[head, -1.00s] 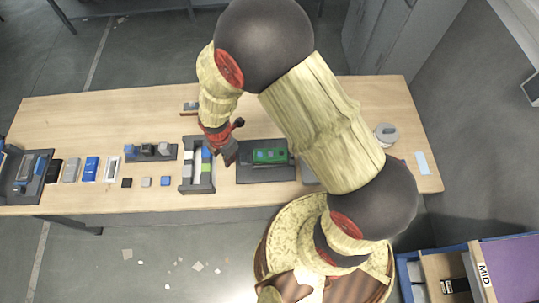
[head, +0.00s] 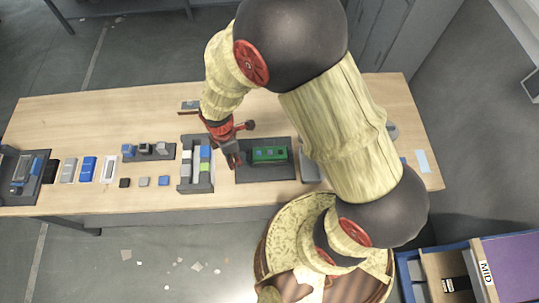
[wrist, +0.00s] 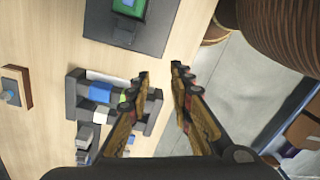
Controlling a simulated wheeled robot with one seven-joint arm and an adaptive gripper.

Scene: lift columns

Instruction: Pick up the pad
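No single thing stands out clearly as the pad. The likeliest place for it is a dark grey tray (head: 197,188) holding small blue, white and green pieces; a blue piece (head: 205,153) and a white piece (head: 187,159) show in it. In the wrist view the tray (wrist: 76,104) lies just left of the fingers, with a blue piece (wrist: 99,92) in it. My gripper (head: 235,160) is over the table between the tray and a dark mat (head: 264,175). In the wrist view my gripper (wrist: 160,71) is open, with nothing between the fingertips.
A green device (head: 269,154) lies on the dark mat right of the gripper. Left of the tray are a rack of small blocks (head: 150,151), several small cubes and flat cases (head: 87,169). The table's front edge is close. A drawer unit (head: 480,262) stands lower right.

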